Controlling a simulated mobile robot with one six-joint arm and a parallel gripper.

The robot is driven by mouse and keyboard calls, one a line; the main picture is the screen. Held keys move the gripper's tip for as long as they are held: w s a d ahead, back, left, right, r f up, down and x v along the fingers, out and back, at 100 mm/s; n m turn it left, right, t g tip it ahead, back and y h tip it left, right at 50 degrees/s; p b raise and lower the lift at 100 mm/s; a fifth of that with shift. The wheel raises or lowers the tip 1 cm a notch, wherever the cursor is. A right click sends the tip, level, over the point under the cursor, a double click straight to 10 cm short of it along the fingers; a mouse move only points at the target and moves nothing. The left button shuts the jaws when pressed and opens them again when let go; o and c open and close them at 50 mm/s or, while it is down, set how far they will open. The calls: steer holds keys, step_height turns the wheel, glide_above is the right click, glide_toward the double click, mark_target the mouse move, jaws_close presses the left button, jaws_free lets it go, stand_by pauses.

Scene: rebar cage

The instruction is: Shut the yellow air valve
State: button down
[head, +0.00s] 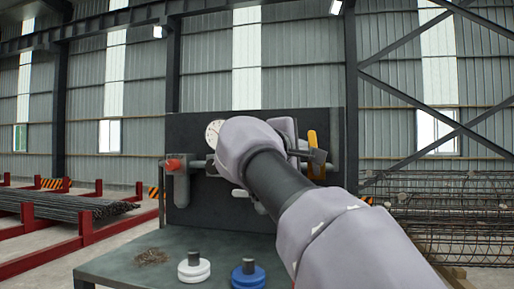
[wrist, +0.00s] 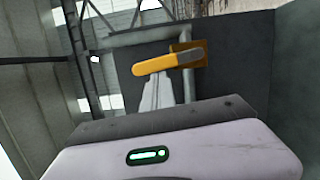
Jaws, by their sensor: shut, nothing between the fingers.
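The yellow air valve's lever (wrist: 155,65) shows in the wrist view as a yellow bar with a grey end, in front of a small orange-brown plate (wrist: 179,47). It lies nearly level in that picture. In the head view the yellow lever (head: 312,138) stands close to upright at the right part of the dark panel. My gripper (wrist: 159,82) is shut and empty, its pale fingertips right at the lever's edge in the wrist view. I cannot tell whether they touch it. In the head view my arm hides much of the panel's middle.
A round gauge (head: 213,132) and a red-capped fitting (head: 175,165) are on the panel (head: 240,118) to the left. A white knob (head: 194,271) and a blue knob (head: 248,276) stand on the bench (head: 130,265) below.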

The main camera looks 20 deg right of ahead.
steer(key=shift+s+d+r+m, duration=0.15)
steer(key=shift+d+r+m, duration=0.05)
steer(key=shift+m, duration=0.2)
stand_by(0.4)
steer(key=shift+d, duration=0.1)
